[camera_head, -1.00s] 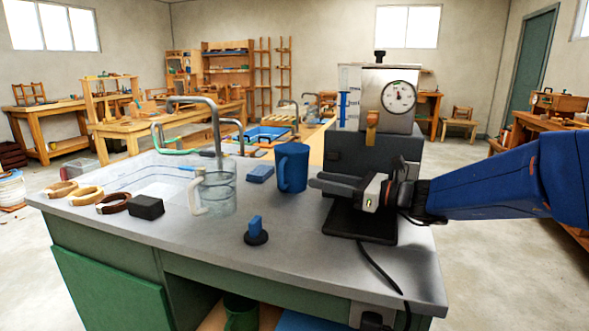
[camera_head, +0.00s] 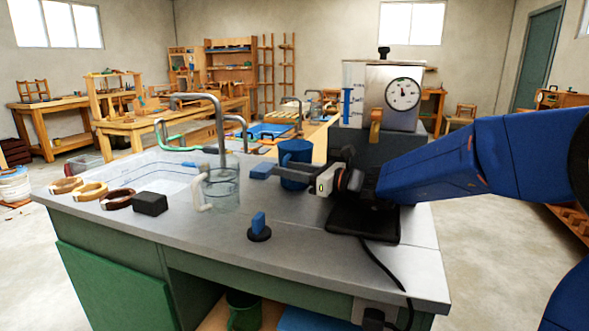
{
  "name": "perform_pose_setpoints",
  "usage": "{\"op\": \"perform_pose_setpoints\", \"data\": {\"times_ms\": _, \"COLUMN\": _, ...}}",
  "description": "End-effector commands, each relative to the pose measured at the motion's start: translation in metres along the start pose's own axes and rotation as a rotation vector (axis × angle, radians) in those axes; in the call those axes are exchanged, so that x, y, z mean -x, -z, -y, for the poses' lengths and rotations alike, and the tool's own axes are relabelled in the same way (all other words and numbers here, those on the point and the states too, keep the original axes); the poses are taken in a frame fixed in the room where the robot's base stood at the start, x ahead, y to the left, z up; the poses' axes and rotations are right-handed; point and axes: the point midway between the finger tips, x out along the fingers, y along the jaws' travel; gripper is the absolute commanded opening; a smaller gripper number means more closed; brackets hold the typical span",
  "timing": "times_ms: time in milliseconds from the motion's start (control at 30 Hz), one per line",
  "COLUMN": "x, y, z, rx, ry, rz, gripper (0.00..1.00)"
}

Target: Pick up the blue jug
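The blue jug (camera_head: 296,151) stands upright on the grey counter, right of the clear glass jug. My gripper (camera_head: 291,170) reaches in from the right at the height of the jug's body. One dark finger crosses in front of the jug and hides part of its middle. The other finger appears to lie on the jug's far side, mostly hidden. The fingers look apart, around the jug. I cannot tell whether they touch it.
A clear glass jug (camera_head: 224,188) stands left, with a blue sponge (camera_head: 261,172) between. A blue-handled knob (camera_head: 259,226) is in front. A machine with a dial (camera_head: 403,94) stands behind my arm. A black block (camera_head: 150,204) and rings (camera_head: 117,201) lie at left.

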Motion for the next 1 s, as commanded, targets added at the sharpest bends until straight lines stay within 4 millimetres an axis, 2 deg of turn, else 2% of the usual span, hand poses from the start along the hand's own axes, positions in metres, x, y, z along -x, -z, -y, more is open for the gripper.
{"op": "perform_pose_setpoints", "data": {"times_ms": 167, "x": -0.014, "y": 0.001, "z": 0.001, "rx": 0.000, "ry": -0.002, "rz": -0.001, "gripper": 0.33}}
{"op": "perform_pose_setpoints", "data": {"times_ms": 400, "x": -0.046, "y": -0.001, "z": 0.002, "rx": 0.001, "ry": -0.002, "rz": -0.001, "gripper": 0.33}}
{"op": "perform_pose_setpoints", "data": {"times_ms": 667, "x": -0.051, "y": -0.001, "z": 0.003, "rx": 0.001, "ry": 0.000, "rz": -0.001, "gripper": 0.33}}
{"op": "perform_pose_setpoints", "data": {"times_ms": 700, "x": -0.051, "y": -0.001, "z": 0.003, "rx": 0.000, "ry": 0.000, "rz": -0.001, "gripper": 0.31}}
{"op": "perform_pose_setpoints", "data": {"times_ms": 833, "x": -0.051, "y": -0.001, "z": 0.003, "rx": 0.000, "ry": 0.000, "rz": -0.001, "gripper": 0.00}}
{"op": "perform_pose_setpoints", "data": {"times_ms": 1000, "x": -0.051, "y": -0.001, "z": 0.003, "rx": 0.001, "ry": 0.000, "rz": 0.000, "gripper": 0.00}}
